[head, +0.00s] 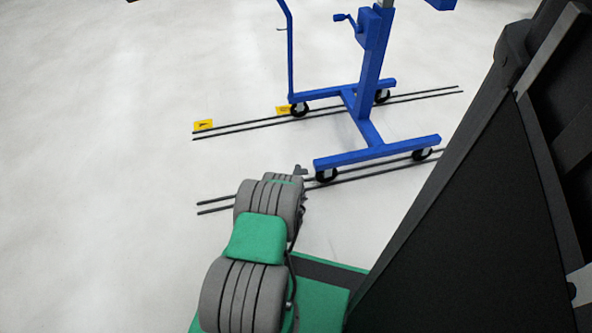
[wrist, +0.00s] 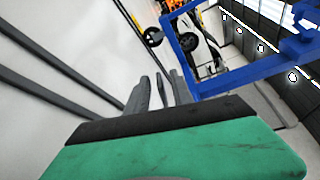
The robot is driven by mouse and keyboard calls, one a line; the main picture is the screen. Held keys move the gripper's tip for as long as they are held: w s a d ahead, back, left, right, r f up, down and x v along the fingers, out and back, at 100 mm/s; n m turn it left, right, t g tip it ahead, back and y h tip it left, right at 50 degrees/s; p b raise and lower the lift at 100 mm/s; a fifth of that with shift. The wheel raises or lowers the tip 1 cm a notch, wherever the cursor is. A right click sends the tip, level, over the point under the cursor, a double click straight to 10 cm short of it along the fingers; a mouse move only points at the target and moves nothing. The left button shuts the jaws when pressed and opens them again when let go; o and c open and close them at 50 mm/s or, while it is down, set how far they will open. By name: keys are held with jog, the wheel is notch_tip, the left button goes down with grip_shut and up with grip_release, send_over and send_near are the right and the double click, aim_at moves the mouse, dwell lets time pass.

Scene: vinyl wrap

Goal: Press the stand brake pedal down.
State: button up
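The blue wheeled stand (head: 370,95) stands upright on casters on the floor rails in the head view. Part of its blue frame also shows in the wrist view (wrist: 215,75). A yellow piece (head: 283,110) lies beside its left caster; I cannot tell whether it is the brake pedal or a floor marker. My gripper (head: 300,170) is mostly hidden behind my wrist, in front of the stand's near caster (head: 327,175). In the wrist view my gripper's grey fingers (wrist: 160,90) point toward a caster (wrist: 153,37). They stand apart, with nothing held.
Dark double rails (head: 230,205) run along the floor under the stand. A yellow marker (head: 203,125) lies at the far rail's left end. The pale floor (head: 120,110) to the left is clear. A crank handle (head: 345,18) sticks out from the stand's post.

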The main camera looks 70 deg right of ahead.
jog(key=d, duration=0.2)
jog(key=d+b, duration=0.1)
jog(key=d, duration=0.1)
jog(key=shift+w+f, duration=0.25)
jog(key=shift+w, duration=0.05)
grip_shut()
